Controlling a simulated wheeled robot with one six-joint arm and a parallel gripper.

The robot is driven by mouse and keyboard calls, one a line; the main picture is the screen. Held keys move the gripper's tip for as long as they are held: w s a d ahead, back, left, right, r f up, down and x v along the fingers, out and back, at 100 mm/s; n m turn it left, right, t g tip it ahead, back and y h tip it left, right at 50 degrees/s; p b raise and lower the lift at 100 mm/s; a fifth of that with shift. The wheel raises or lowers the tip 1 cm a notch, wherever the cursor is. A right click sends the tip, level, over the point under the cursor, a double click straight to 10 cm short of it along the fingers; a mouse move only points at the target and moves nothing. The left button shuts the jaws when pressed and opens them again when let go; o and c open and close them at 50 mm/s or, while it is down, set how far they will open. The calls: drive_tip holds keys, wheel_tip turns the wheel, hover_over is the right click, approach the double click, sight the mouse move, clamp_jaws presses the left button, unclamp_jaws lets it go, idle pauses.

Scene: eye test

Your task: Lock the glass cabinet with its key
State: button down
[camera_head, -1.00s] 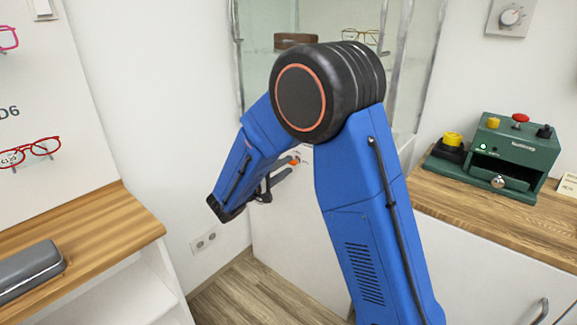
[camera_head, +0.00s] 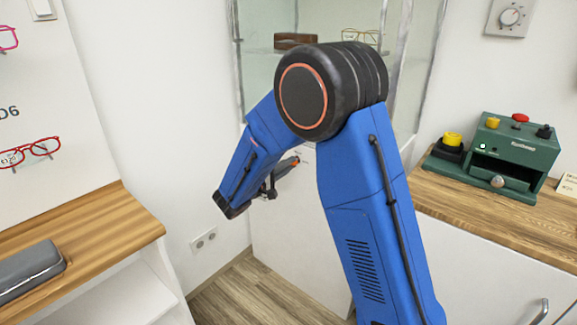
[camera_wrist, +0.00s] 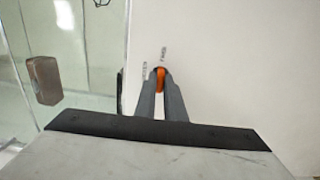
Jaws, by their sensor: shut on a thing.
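The glass cabinet (camera_head: 262,75) stands behind my arm, above a white lower panel (camera_head: 285,245); its glass also shows at the left of the wrist view (camera_wrist: 90,65). My gripper (camera_wrist: 160,76) is shut on a small orange piece, which looks like the key's head (camera_wrist: 160,85), in front of a white surface. Small dark lettering stands beside and beyond the fingertips, too blurred to read surely. The key's shaft and any keyhole are hidden, so I cannot tell whether the key is inserted. In the head view, my gripper (camera_head: 287,168) is partly behind my arm.
A brown case (camera_head: 295,41) and glasses (camera_head: 360,37) are on the cabinet shelf. A green box with knobs (camera_head: 510,155) stands on the right wooden counter (camera_head: 450,200). A grey case (camera_head: 30,270) lies on the left wooden shelf (camera_head: 110,220). Floor shows between.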

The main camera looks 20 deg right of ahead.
drive_tip(key=shift+n, duration=0.3)
drive_tip(key=shift+f+n, duration=0.1)
drive_tip(key=shift+n, duration=8.7)
drive_tip(key=c, duration=1.8)
unclamp_jaws()
drive_tip(key=shift+c, duration=0.2)
drive_tip(key=v, duration=1.7)
drive_tip(key=shift+s+a, duration=0.15)
drive_tip(key=shift+a, duration=0.05)
